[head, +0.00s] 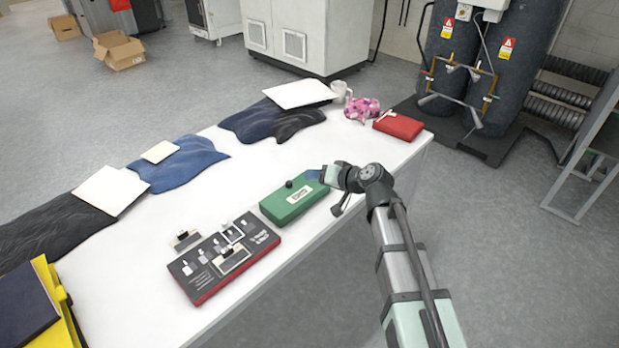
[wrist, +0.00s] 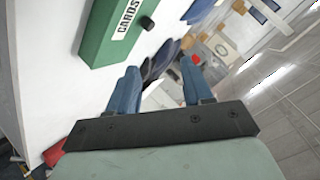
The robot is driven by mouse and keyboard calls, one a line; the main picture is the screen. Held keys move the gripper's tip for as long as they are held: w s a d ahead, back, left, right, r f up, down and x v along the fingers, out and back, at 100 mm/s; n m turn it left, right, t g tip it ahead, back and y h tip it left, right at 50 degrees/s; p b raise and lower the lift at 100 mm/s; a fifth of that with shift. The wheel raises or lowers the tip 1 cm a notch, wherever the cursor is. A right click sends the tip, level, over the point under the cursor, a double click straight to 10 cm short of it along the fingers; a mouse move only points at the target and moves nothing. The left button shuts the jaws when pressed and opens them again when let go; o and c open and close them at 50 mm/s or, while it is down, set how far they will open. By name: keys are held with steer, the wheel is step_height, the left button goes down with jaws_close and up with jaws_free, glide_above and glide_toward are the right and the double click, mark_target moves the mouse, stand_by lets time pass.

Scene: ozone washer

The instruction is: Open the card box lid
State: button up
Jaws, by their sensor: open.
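The card box (head: 277,210) is a green, shut box with a white label and a black knob (head: 289,184) at its far edge. It lies on the white table near the front edge. The wrist view shows the box (wrist: 98,35) at the upper left, with the label reading CARDS and the knob (wrist: 148,23) on its side.
A black and red panel (head: 225,257) with several parts lies left of the box. A red case (head: 398,126), a pink patterned item (head: 361,109) and a mug (head: 341,92) stand at the far end. Dark cloths with pale boards lie along the far side. The table centre is clear.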

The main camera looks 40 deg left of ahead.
steer(key=v, duration=0.7)
stand_by(0.6)
steer(key=s+d+f+m+g+h, duration=0.15)
steer(key=d+f+h, duration=0.45)
steer(key=d+f, duration=1.2)
steer(key=s+d+f+m+h, duration=0.2)
steer(key=d+f+h, duration=0.4)
steer(key=d+f, duration=1.15)
steer(key=s+d+f+m+g, duration=0.2)
steer(key=s+d+f, duration=0.6)
steer(key=s+d, duration=0.2)
steer(key=s+d+f+m+g, duration=0.3)
steer(key=s+d+f, duration=0.5)
steer(key=d, duration=0.5)
steer(key=shift+s+d+f, duration=0.3)
steer(key=shift+s+d, duration=0.1)
steer(key=shift+s, duration=0.85)
steer(key=shift+m, duration=0.25)
